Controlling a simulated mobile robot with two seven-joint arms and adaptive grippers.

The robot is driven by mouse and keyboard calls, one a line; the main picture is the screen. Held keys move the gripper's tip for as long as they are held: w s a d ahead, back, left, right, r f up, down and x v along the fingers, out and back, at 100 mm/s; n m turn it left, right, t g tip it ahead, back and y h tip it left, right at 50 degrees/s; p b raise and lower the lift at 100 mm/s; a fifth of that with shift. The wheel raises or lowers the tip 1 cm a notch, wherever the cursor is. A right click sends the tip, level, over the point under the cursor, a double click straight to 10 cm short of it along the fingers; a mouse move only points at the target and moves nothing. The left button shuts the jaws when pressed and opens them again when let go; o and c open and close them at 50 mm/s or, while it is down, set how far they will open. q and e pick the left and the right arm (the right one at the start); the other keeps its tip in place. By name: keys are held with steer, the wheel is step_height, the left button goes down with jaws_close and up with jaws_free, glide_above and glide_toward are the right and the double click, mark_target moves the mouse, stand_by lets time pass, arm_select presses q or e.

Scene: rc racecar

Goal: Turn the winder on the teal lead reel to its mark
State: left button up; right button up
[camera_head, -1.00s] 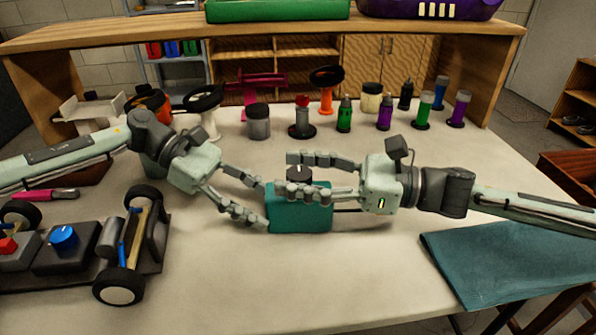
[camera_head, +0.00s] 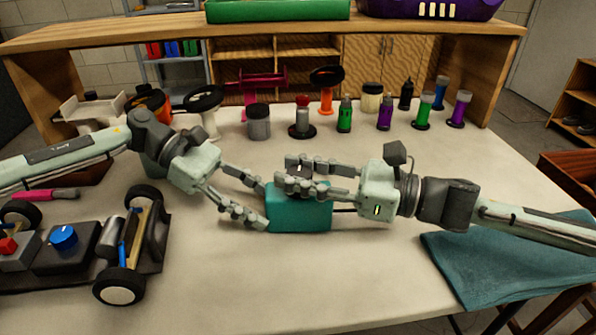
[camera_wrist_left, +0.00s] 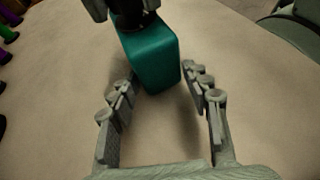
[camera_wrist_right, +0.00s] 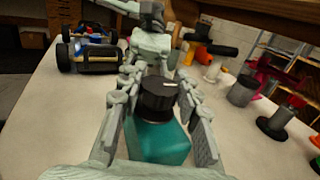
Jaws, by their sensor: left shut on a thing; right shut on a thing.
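The teal lead reel (camera_head: 298,212) is a block standing on the table. Its winder is a black round knob (camera_wrist_right: 158,97) on top, with a short white line on its upper face. My left gripper (camera_head: 264,204) is shut on the left end of the teal block, one finger on each side; the block's corner shows between its fingertips in the left wrist view (camera_wrist_left: 158,73). My right gripper (camera_head: 298,174) is shut on the knob from the right, its fingers on either side. In the head view the fingers hide most of the knob. I cannot make out a target mark on the reel.
A toy car chassis (camera_head: 75,250) sits at the left, near my left arm. A teal cloth (camera_head: 500,265) lies at the right edge under my right forearm. Several jars, bottles and spools, among them a grey jar (camera_head: 258,122), stand behind. The table's front middle is clear.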

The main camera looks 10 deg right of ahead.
steer(key=m+t+h, duration=0.1)
steer(key=t, duration=0.1)
steer(key=m+t+h, duration=0.2)
steer(key=shift+s+a, duration=0.1)
steer(key=shift+s, duration=0.05)
steer(key=shift+o, duration=0.2)
steer(key=m+t+h, duration=0.5)
steer(key=m+h, duration=0.1)
steer(key=shift+h, duration=0.4)
steer(key=m+h, duration=0.2)
steer(key=h, duration=0.1)
steer(key=m+t+h, duration=0.1)
steer(key=m+h, duration=0.1)
steer(key=h, duration=0.2)
steer(key=shift+w+m, duration=0.2)
steer(key=shift+m, duration=0.1)
steer(key=shift+d+m+g+h, duration=0.1)
steer(key=shift+m+g+h, duration=0.15)
steer(key=shift+m+h, duration=1.1)
steer(key=shift+d+m+g+h, duration=0.2)
steer(key=shift+m+h, duration=0.45)
steer(key=shift+h, duration=1.3)
steer(key=shift+c, duration=0.2)
steer(key=o, duration=1.2)
steer(key=shift+o, duration=0.2)
